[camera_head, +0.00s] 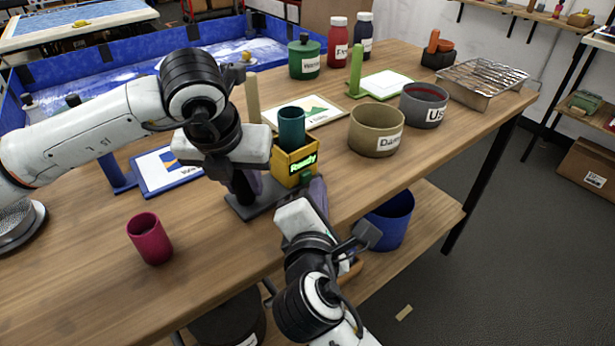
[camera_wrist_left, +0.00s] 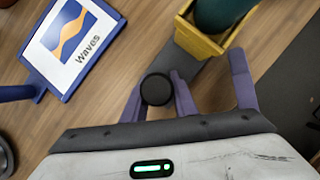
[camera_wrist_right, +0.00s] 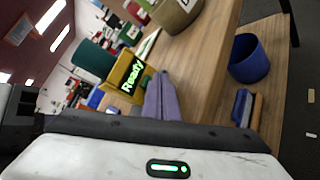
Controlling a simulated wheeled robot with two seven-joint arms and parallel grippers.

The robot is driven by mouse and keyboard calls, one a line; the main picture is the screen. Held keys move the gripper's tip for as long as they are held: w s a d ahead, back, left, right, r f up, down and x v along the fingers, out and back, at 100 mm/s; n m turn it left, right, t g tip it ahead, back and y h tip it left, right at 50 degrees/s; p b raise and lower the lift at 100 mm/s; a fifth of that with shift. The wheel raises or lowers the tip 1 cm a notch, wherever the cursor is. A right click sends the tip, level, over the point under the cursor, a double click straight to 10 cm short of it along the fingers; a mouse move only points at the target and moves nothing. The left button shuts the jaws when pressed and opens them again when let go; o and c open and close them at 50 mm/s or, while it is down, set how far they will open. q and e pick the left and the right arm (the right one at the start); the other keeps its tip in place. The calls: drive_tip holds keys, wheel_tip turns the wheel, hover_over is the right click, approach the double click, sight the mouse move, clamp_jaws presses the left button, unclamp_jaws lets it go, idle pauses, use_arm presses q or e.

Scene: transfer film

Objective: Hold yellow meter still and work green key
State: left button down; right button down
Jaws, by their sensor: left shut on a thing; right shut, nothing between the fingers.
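The yellow meter (camera_head: 294,166) stands on a dark base (camera_head: 246,208), with a teal cylinder (camera_head: 291,127) in its top and lit green lettering that seems to read "Ready" on its front. It also shows in the right wrist view (camera_wrist_right: 124,78). My left gripper (camera_wrist_left: 157,98) is shut around a round black post (camera_wrist_left: 157,89) at the base's left end, beside the meter. My right gripper (camera_head: 317,187) is shut and empty, its purple fingertips close to the meter's right front; I cannot tell if they touch.
A magenta cup (camera_head: 150,238) stands at the table's front left. The framed Waves picture (camera_head: 168,170) lies left of my left gripper. A tan bowl (camera_head: 376,130) and grey bowl (camera_head: 424,104) stand to the right. A blue bin (camera_head: 392,220) is on the lower shelf.

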drive_tip(key=shift+s+d, duration=0.15)
drive_tip(key=shift+s+d, duration=1.75)
drive_tip(key=shift+s, duration=0.05)
use_arm(q)
drive_tip(key=c, duration=1.4)
unclamp_jaws()
drive_tip(key=shift+o, duration=0.2)
